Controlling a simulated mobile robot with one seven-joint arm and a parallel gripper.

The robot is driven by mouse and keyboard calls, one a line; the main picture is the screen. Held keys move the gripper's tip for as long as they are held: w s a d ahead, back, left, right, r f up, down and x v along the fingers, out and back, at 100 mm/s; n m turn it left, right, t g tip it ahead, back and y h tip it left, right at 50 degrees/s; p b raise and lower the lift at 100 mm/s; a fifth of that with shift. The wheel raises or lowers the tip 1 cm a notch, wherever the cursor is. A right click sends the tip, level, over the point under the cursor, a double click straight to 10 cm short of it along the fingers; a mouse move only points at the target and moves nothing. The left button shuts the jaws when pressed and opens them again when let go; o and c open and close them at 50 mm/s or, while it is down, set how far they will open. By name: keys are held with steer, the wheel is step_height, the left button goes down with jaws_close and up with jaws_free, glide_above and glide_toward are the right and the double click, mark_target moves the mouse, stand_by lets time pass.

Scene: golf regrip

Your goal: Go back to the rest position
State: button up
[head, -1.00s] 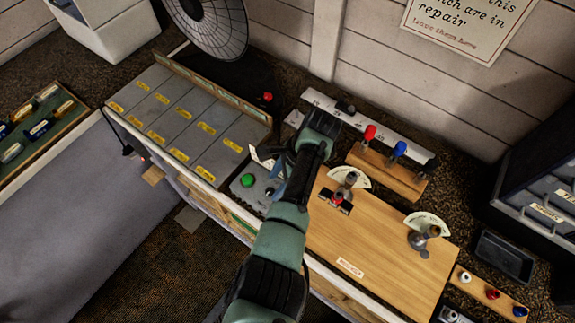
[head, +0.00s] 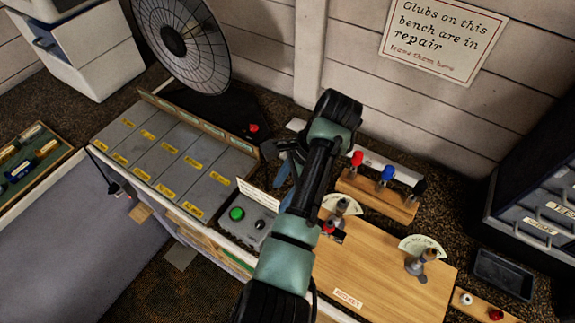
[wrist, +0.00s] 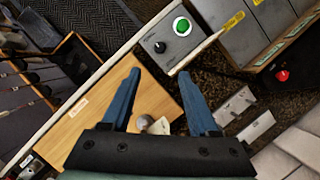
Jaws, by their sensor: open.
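My gripper (wrist: 162,95) shows in the wrist view with its two blue fingers spread apart and nothing between them. In the head view my arm reaches up over the bench, and the gripper (head: 280,165) is partly hidden behind it.
A wire-guarded fan (head: 183,40) stands behind the grey labelled bins (head: 170,150). A rack holds red, blue and black-handled tools (head: 387,174). The wooden board (head: 375,270) carries two dial fixtures. A black tray (head: 503,275) and a drawer cabinet (head: 545,215) are at right.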

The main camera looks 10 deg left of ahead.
steer(key=w+d+r+n+t+h+b, duration=0.25)
steer(key=w+d+r+t, duration=0.45)
steer(key=w, duration=0.4)
step_height(320, 180, up, 14)
steer(key=w+d+f+n+t+b, duration=0.1)
steer(key=w+d+n+t+b, duration=0.15)
steer(key=t, duration=0.45)
step_height(320, 180, up, 12)
steer(key=s+n+t+h+b, duration=0.2)
steer(key=s+n+t, duration=0.1)
steer(key=t, duration=0.3)
steer(key=s+r+n+t+b, duration=0.2)
steer(key=s+r+n+t, duration=0.3)
steer(key=s+r, duration=1.3)
steer(key=s+a+t, duration=0.1)
steer(key=t, duration=0.3)
steer(key=shift+r+y, duration=0.1)
steer(key=shift+y, duration=0.15)
steer(key=shift+c, duration=0.9)
steer(key=shift+a, duration=0.1)
